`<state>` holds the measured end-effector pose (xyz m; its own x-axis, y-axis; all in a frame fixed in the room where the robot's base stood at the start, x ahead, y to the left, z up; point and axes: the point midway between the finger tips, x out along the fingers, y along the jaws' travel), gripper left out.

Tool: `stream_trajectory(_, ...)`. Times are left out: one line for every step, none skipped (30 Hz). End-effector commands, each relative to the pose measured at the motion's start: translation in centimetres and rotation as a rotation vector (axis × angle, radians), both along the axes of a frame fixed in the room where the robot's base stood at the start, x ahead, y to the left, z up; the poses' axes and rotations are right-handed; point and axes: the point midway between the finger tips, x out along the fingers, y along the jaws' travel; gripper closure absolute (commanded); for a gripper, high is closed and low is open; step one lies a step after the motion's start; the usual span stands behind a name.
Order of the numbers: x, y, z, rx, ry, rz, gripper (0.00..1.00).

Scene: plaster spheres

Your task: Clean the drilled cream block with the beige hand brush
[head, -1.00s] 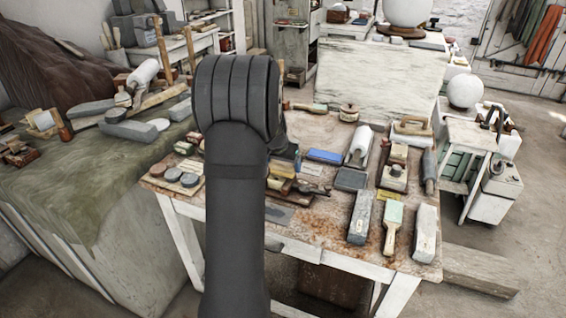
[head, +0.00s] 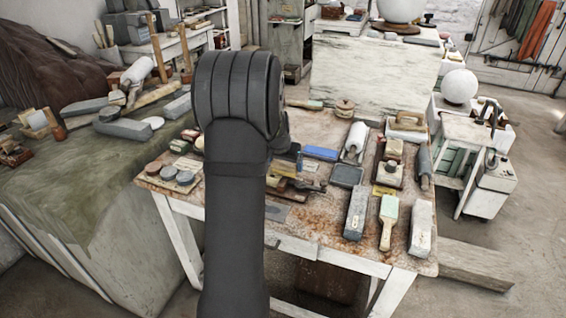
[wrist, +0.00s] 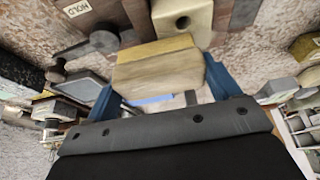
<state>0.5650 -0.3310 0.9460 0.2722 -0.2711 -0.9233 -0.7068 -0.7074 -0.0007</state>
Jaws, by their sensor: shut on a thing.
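My gripper (wrist: 160,73) shows in the wrist view with its two blue fingers on either side of the beige hand brush (wrist: 158,78). It is shut on the brush, whose yellowish edge faces away from me. The drilled cream block (wrist: 182,17), with a dark round hole in its face, lies just beyond the brush, at the top of the wrist view. Brush and block look very close; I cannot tell whether they touch. In the head view my dark arm hides most of the gripper, the brush and the block.
The worn worktable (head: 315,220) is crowded. A grey stone block (head: 355,213), a pale green-topped brush (head: 388,222) and a whitish block (head: 421,228) lie at its right front. A dark lever tool (wrist: 95,42) and a HOLD label (wrist: 77,8) sit left of the cream block.

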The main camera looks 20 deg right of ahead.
Motion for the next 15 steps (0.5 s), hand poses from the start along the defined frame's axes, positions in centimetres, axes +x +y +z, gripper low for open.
stream_trajectory(0.0,0.0,0.0,0.000,0.000,0.000,0.37)
stream_trajectory(0.0,0.0,0.0,0.000,0.000,0.000,0.37)
stream_trajectory(0.1,0.1,0.0,0.000,0.000,0.001,0.37)
stream_trajectory(0.1,0.1,0.0,0.000,0.000,0.001,0.37)
stream_trajectory(0.2,0.2,0.0,0.000,0.000,0.001,0.37)
stream_trajectory(0.4,0.4,0.0,-0.001,0.001,0.002,0.37)
stream_trajectory(0.5,0.5,0.0,0.000,0.000,0.002,0.37)
stream_trajectory(0.6,0.6,0.1,0.000,0.000,0.002,0.37)
stream_trajectory(0.9,0.9,0.1,0.000,0.000,0.002,0.37)
stream_trajectory(1.0,1.0,0.1,0.000,0.000,0.003,0.37)
stream_trajectory(1.2,1.2,0.1,-0.001,0.001,0.003,0.37)
stream_trajectory(1.3,1.4,0.1,-0.001,0.001,0.003,0.37)
stream_trajectory(1.4,1.4,0.1,-0.001,0.001,0.003,0.37)
stream_trajectory(1.5,1.5,0.1,-0.001,0.001,0.002,0.37)
stream_trajectory(1.6,1.6,0.1,-0.001,0.001,0.001,0.37)
